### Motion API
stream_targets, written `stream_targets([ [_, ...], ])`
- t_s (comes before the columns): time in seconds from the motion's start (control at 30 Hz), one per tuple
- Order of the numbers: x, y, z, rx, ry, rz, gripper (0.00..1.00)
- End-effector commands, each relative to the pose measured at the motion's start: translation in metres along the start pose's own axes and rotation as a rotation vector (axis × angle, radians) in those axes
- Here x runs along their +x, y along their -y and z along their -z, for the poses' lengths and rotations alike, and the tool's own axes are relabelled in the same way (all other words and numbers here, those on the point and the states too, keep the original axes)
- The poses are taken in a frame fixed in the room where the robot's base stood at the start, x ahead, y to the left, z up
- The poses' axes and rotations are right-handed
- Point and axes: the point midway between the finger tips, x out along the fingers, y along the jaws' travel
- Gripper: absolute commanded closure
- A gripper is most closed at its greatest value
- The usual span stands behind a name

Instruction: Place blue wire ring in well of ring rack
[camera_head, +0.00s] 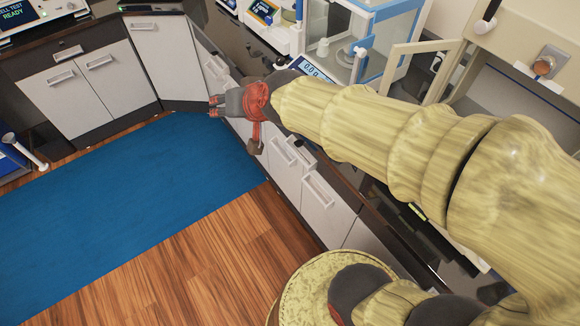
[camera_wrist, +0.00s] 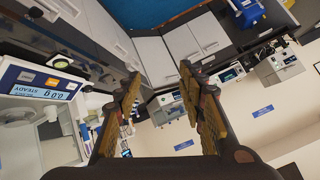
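My gripper (camera_head: 213,106) is in front of the dark-topped bench, beside the white cabinet fronts and above the floor. In the wrist view my gripper (camera_wrist: 159,75) has its two fingers spread wide with nothing between them. I cannot make out the blue wire ring or the ring rack in either view. My arm covers much of the right-hand bench in the head view.
A balance with a glass enclosure (camera_head: 345,45) stands on the bench behind my gripper. White cabinets (camera_head: 95,80) line the back left. A blue floor mat (camera_head: 110,190) and bare wood floor (camera_head: 195,275) lie open to the left.

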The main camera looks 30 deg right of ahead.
Motion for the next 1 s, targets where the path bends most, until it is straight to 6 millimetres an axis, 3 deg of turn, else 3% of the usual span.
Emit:
stream_targets([
  [0.03, -0.027, -0.001, -0.019, -0.064, 0.051, 0.000, 0.60],
  [0.2, -0.095, -0.032, -0.085, -0.244, 0.230, -0.082, 0.60],
  [0.4, -0.139, -0.069, -0.124, -0.334, 0.339, -0.183, 0.60],
  [1.0, -0.145, -0.075, -0.130, -0.345, 0.359, -0.201, 0.60],
])
